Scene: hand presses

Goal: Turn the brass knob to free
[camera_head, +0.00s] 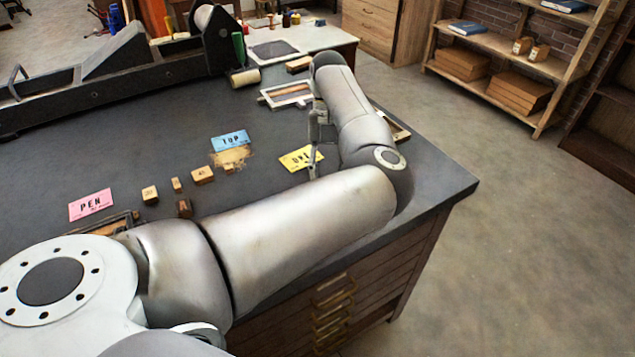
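I cannot make out a brass knob in the head view. A dark metal press (150,70) with a long bed stands at the back left of the dark worktop. My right gripper is not in view.
Pink (90,205), blue (230,141) and yellow (299,158) lettered cards lie on the worktop (130,150) with several small wooden blocks (203,174). A light frame (287,95) lies behind. Brass-handled drawers (333,315) are below. Floor at the right is clear before the shelves (500,65).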

